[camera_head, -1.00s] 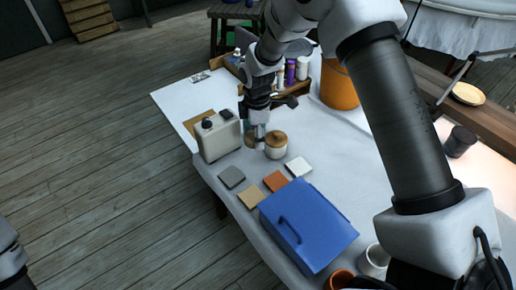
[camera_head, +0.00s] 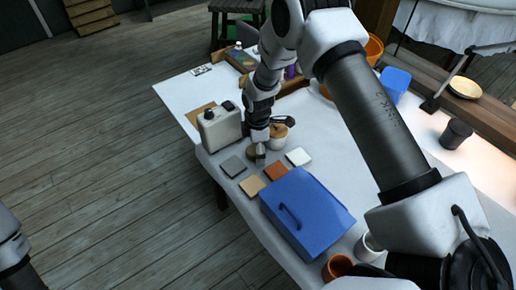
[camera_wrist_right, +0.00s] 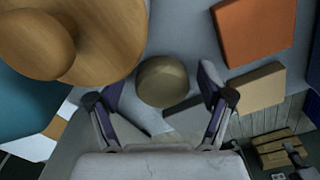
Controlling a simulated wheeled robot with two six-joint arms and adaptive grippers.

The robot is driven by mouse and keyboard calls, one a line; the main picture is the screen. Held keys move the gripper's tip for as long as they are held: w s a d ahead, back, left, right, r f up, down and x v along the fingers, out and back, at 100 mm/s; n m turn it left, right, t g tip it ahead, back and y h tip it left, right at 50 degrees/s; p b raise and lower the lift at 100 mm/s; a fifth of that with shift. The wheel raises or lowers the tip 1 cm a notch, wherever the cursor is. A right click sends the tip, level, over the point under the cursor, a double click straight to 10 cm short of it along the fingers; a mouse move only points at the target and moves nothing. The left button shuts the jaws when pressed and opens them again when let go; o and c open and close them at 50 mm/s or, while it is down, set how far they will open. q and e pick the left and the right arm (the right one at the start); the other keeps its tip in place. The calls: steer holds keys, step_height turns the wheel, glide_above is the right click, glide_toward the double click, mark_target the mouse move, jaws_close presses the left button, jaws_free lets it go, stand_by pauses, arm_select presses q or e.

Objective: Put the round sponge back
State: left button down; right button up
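The round sponge (camera_wrist_right: 162,81) is a small tan disc in the right wrist view. In the head view the sponge (camera_head: 253,153) shows partly beside my fingertips, between the lidded jar and the grey tile. My right gripper (camera_wrist_right: 160,97) is open, with one finger on each side of the sponge and a visible gap to each. In the head view my right gripper (camera_head: 261,153) points down close to the table. My left gripper is not in view; only part of my left arm shows at the lower left edge.
A jar with a wooden lid (camera_head: 279,136) stands right beside the gripper. Grey (camera_head: 232,166), tan (camera_head: 252,186), orange (camera_head: 275,171) and white (camera_head: 298,157) tiles lie in front. A blue box (camera_head: 305,212) is nearer.

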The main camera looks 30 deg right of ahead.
steer(key=shift+r, duration=0.2)
steer(key=shift+r, duration=0.25)
step_height(320, 180, up, 12)
steer(key=b, duration=0.1)
steer(key=shift+f, duration=0.15)
